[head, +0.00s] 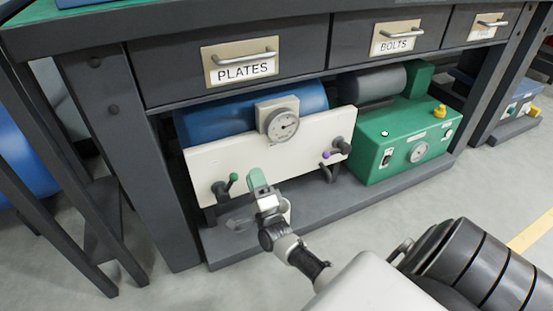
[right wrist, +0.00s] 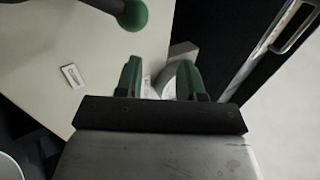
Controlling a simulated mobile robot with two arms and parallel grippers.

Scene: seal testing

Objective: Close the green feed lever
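The green feed lever (head: 233,178) is a short dark lever with a green ball knob on the left of the white panel (head: 206,160). In the right wrist view, its green knob (right wrist: 132,14) shows at the top edge, on a dark arm, partly cut off. My right gripper (head: 258,180) has green fingertips and is just to the right of the lever in the head view, in front of the panel. In the right wrist view, the gripper (right wrist: 159,80) is open with a gap between its fingers, apart from the knob. My left gripper is out of view.
A gauge (head: 282,125) is above the panel's middle. A purple-tipped lever (head: 326,155) is on its right. A green pump unit (head: 404,140) stands further right. The bench drawers (head: 230,68) overhang above, and a bench leg (head: 135,160) stands at left.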

